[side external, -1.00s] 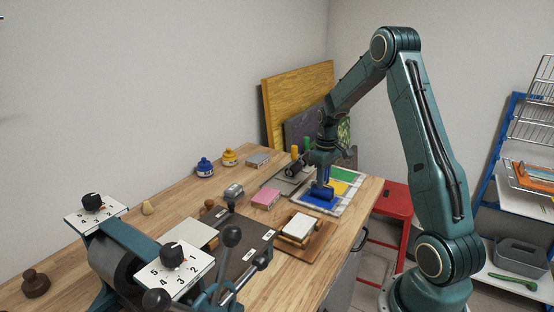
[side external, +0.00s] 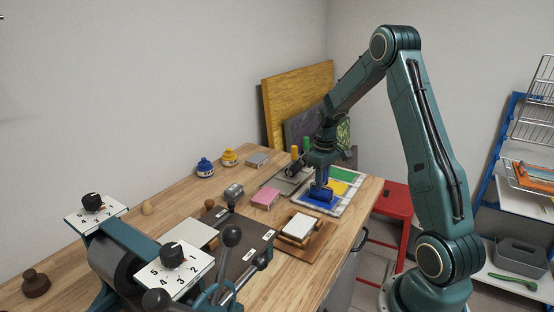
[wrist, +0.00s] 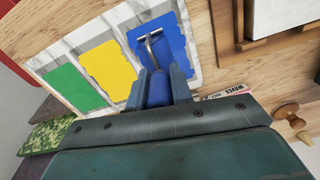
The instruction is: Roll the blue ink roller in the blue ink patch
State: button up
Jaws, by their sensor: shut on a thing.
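My gripper (side external: 321,182) points down over the inking slab (side external: 344,204) and is shut on the blue ink roller (side external: 320,193). In the wrist view, my gripper (wrist: 162,88) has the roller's blue handle (wrist: 158,92) between its two fingers, and the roller's bent metal frame (wrist: 151,42) reaches out ahead. The blue ink patch (wrist: 174,36) lies under the roller in the wrist view; it also shows in the side view (side external: 309,203). The roller is at the blue patch; I cannot tell whether it touches the ink.
The yellow patch (wrist: 106,66) and green patch (wrist: 70,86) lie beside the blue one. A wooden tray with a white block (side external: 298,226) stands near the slab. Ink jars (side external: 205,167) stand farther back. The press (side external: 130,245) fills the front left.

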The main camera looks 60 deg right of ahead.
jog(key=shift+a, duration=1.35)
jog(key=shift+r, duration=0.2)
notch_tip(320, 180, up, 7)
jog(key=shift+f, duration=0.15)
dwell(0.9)
